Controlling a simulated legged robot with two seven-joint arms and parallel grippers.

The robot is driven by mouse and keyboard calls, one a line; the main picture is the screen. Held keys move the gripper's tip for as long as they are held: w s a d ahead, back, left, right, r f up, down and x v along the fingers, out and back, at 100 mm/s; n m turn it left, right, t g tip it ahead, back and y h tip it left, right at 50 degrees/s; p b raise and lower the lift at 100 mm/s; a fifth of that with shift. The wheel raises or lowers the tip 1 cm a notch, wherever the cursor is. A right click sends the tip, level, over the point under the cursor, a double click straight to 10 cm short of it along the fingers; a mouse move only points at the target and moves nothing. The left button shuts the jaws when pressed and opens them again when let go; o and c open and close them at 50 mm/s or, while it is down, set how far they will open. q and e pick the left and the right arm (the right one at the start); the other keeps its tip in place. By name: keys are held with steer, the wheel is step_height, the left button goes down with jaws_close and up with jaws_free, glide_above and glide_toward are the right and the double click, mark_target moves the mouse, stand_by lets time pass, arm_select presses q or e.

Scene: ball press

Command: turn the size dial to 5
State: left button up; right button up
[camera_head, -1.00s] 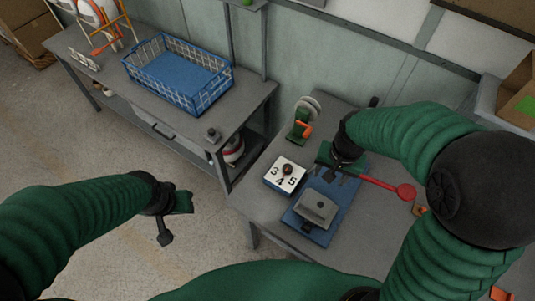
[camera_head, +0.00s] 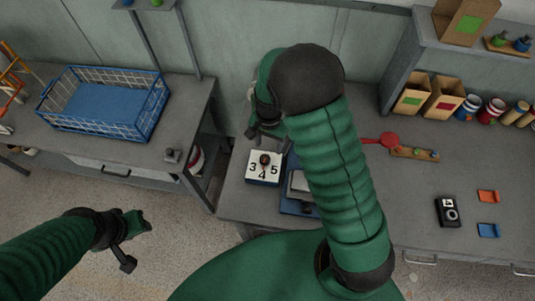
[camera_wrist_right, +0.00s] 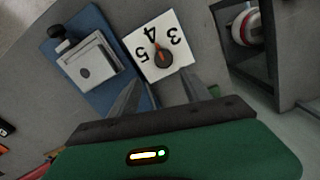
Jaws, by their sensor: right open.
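The size dial is a white square plate (camera_head: 251,168) with the numbers 3, 4 and 5 and a dark round knob (camera_head: 264,160) in its middle. In the right wrist view the plate (camera_wrist_right: 173,68) appears upside down, and the knob's orange mark (camera_wrist_right: 155,46) points about at the 4. My right gripper (camera_head: 262,132) is just behind the dial in the head view. In the right wrist view its two fingers (camera_wrist_right: 160,96) are apart and empty, short of the knob. My left gripper (camera_head: 132,242) hangs over the floor at left, and its jaw opening is unclear.
Right of the dial is a blue-based press (camera_head: 294,208) with a grey block (camera_wrist_right: 88,64), partly behind my right arm. A red-ended lever (camera_head: 388,139) sticks out beyond the arm. A blue basket (camera_head: 145,118) stands on the left table. The bench's right part holds small items.

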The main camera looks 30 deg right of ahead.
mark_target(264, 158)
steer(key=f, duration=0.3)
steer(key=a+f, duration=0.1)
steer(key=shift+w+f, duration=0.3)
steer(key=shift+s+a+f, duration=0.1)
steer(key=shift+a+f, duration=0.6)
steer(key=shift+f, duration=0.35)
steer(key=shift+s+a+f, duration=0.1)
steer(key=shift+s+f, duration=0.05)
steer(key=shift+f, duration=0.1)
steer(key=shift+d+f, duration=0.15)
steer(key=shift+d, duration=0.5)
steer(key=shift+d+f, duration=0.1)
steer(key=shift+d, duration=0.2)
steer(key=c, duration=0.5)
arm_select(q)
steer(key=shift+w+a, duration=0.3)
steer(key=shift+a, duration=0.4)
arm_select(e)
steer(key=shift+a, duration=0.5)
jaws_close()
